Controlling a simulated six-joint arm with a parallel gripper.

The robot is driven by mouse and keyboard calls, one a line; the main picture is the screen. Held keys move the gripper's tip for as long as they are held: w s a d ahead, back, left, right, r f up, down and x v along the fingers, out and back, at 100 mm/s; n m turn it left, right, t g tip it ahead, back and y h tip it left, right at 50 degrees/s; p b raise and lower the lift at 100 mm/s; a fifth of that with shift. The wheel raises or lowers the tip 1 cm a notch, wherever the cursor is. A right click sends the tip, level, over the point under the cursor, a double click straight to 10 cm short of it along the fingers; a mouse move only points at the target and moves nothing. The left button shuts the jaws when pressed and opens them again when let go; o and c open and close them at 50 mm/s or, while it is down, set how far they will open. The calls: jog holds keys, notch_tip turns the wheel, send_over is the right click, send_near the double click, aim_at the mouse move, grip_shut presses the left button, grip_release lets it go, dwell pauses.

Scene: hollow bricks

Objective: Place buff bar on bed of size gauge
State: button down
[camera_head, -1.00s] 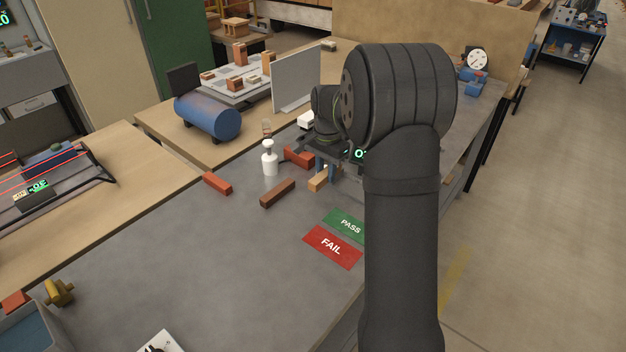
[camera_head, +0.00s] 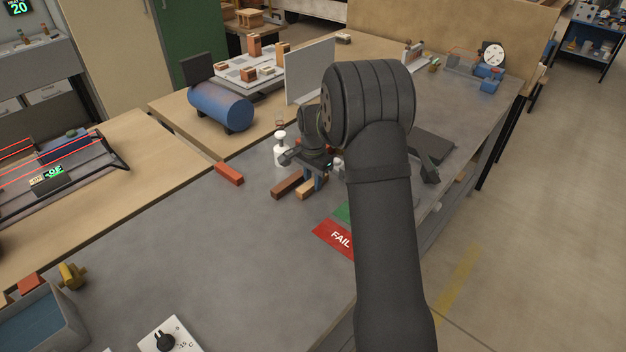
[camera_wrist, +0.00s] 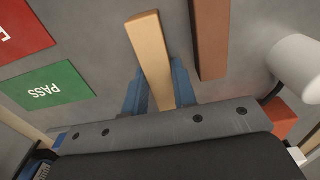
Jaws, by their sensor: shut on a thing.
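The buff bar (camera_head: 304,191) is a pale tan block beside a brown bar (camera_head: 287,185). In the wrist view the buff bar (camera_wrist: 150,50) lies lengthwise between the blue fingers of my gripper (camera_wrist: 160,88). My gripper is shut on it, and its far end sticks out past the fingers. In the head view my gripper (camera_head: 314,180) points down and is partly hidden by my arm. I cannot tell how far the bar is above the bench. A dial instrument (camera_head: 490,58) stands at the back right; I cannot tell whether it is the size gauge.
In the wrist view a brown bar (camera_wrist: 210,38) lies close right of the buff bar. A white bottle (camera_head: 280,150) and red brick (camera_head: 229,173) are nearby. A red FAIL mat (camera_head: 335,238) and green PASS mat (camera_wrist: 47,88) lie on the bench.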

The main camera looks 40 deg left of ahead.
aim_at(313, 181)
jog(key=shift+f, duration=0.15)
jog(key=c, duration=1.2)
grip_release()
jog(key=shift+o, duration=0.2)
jog(key=shift+o, duration=0.4)
notch_tip(313, 181, up, 12)
jog(key=shift+r, duration=0.2)
